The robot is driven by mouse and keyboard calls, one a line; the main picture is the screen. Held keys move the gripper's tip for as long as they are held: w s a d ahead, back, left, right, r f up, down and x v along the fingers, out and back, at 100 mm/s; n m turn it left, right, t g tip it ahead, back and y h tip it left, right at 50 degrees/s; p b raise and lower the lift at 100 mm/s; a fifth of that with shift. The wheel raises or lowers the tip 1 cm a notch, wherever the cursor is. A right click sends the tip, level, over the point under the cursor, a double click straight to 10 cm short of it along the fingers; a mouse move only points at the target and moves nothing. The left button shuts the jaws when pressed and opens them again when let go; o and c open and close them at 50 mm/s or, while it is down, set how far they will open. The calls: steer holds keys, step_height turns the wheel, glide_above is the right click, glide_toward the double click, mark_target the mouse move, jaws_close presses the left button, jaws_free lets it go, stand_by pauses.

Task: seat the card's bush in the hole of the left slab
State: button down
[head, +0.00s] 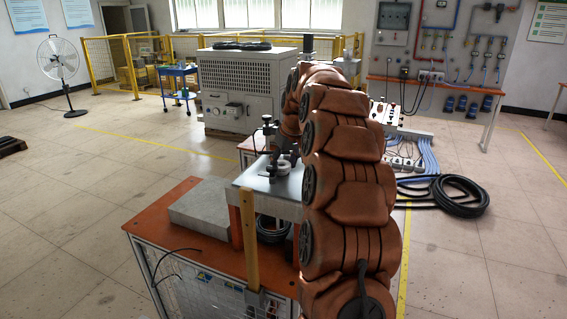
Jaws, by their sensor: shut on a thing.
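My gripper (273,167) is low over the metal-topped stand (251,182) in the middle of the head view, partly hidden by my own arm. It is shut on a small piece that appears to be a bush, too small and covered to make out. A pale round piece (284,168) is close beside the fingers on the plate. A flat grey slab (203,209) lies to the left on the orange bench top. No hole is visible in it from here. I cannot make out the card or tell which slab is the left one.
A grey heater cabinet (248,85) stands behind. A hose coil (459,200) lies on the floor at right.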

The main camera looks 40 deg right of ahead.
steer(key=shift+f, duration=0.4)
steer(key=shift+c, duration=1.4)
jaws_free()
steer(key=shift+a, duration=0.1)
steer(key=shift+r, duration=0.65)
steer(key=v, duration=1)
steer(key=shift+s+d+r, duration=0.25)
steer(key=shift+s+r, duration=0.05)
steer(key=shift+s, duration=0.1)
